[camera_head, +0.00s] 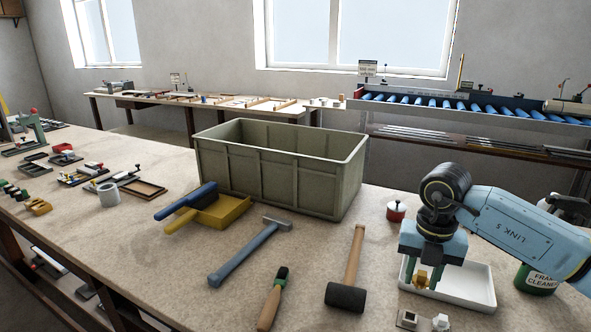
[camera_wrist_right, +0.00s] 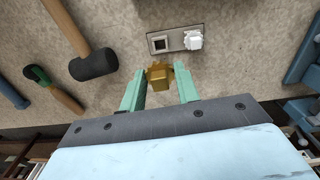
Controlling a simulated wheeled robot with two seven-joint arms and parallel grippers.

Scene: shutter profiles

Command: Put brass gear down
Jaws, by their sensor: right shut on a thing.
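My right gripper (camera_head: 422,282) is shut on the small golden brass gear (camera_head: 421,275) at the right of the workbench. The gear also shows between the green fingers in the right wrist view (camera_wrist_right: 162,73). In the head view the gripper is in front of the white tray (camera_head: 472,286), hiding part of it; I cannot tell the gear's height above the surface. A small plate (camera_wrist_right: 160,43) with a square opening and a white block (camera_wrist_right: 193,40) lies just beyond the gear in the wrist view. My left gripper is not in view.
A large grey-green crate (camera_head: 280,175) stands behind. A red-based round tin (camera_head: 396,211) and a green cleaner can (camera_head: 535,279) are near the arm.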

